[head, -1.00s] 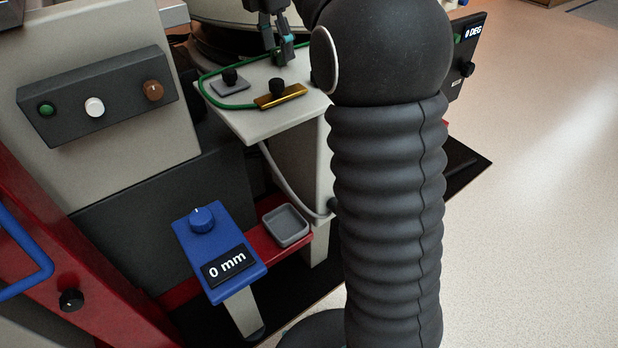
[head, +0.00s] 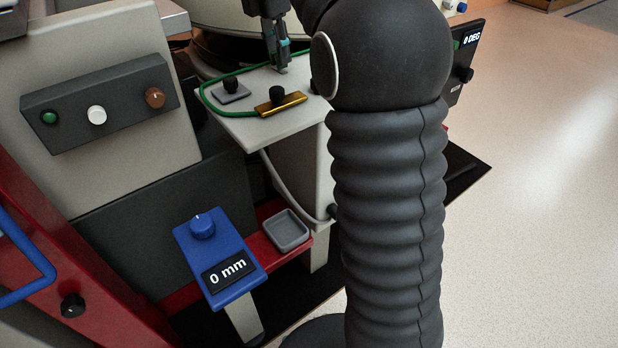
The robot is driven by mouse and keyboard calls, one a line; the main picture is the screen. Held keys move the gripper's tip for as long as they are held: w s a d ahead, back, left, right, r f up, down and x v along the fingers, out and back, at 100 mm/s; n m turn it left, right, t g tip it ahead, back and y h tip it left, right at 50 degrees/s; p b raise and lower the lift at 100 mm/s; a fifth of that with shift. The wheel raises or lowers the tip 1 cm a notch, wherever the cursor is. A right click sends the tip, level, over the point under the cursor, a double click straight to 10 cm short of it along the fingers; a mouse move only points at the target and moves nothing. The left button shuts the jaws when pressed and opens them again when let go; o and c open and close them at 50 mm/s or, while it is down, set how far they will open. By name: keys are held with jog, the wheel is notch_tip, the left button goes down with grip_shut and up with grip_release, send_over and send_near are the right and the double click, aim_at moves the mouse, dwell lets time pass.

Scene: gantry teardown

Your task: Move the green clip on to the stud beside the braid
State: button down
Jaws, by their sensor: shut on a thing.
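My gripper (head: 279,66) is at the top of the head view, pointing down close above the back of a pale ledge (head: 262,126). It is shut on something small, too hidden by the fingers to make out. I cannot clearly pick out a green clip. A green cord (head: 204,92) loops over the ledge; its back run passes by the fingers and its front run reaches a brass plate (head: 293,102) with a black knob (head: 277,95). Left of the brass plate is a grey plate (head: 232,97) with another black knob (head: 230,86). I cannot tell which part is the stud.
A grey panel (head: 75,118) with green, white and brown buttons stands at left. A blue box (head: 220,247) reading 0 mm and a grey tray (head: 288,230) are below the ledge. A 0 DEG display (head: 470,45) is at right. My arm covers the middle right. The right floor is clear.

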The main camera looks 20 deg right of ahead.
jog(key=shift+r+p, duration=1.45)
jog(key=shift+r, duration=1.4)
jog(key=shift+s+a, duration=0.1)
